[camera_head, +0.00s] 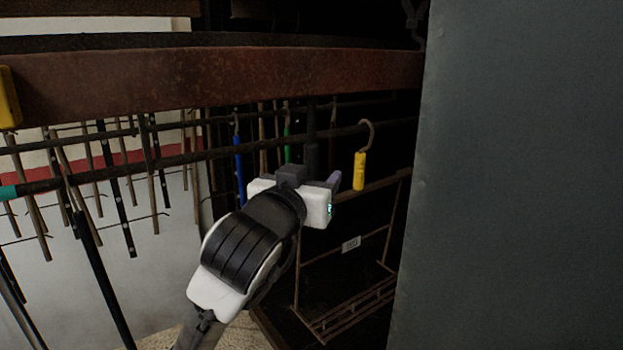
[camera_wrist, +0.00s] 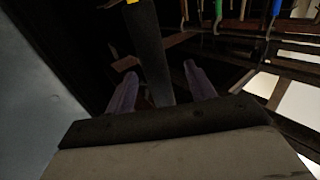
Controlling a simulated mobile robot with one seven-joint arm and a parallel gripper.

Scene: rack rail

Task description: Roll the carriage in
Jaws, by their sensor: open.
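A dark upright bar (camera_head: 311,140) hangs below the rusty overhead rail (camera_head: 230,77). It looks like part of the carriage, whose thin brown frame (camera_head: 297,270) with a small label plate (camera_head: 351,244) and slatted bottom hangs lower down in the dark opening. My gripper (camera_head: 312,180) is at the bar. In the wrist view my gripper (camera_wrist: 158,75) is open, with the bar (camera_wrist: 146,45) running between its two fingers. I cannot tell whether either finger touches it. The carriage's rollers are not clearly visible.
Hooks with yellow (camera_head: 359,171), blue (camera_head: 239,160) and green (camera_head: 287,143) handles hang close around my gripper. A large grey panel (camera_head: 525,180) closes off the right side. Several rods hang from horizontal bars (camera_head: 150,163) at left, before a white and red wall.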

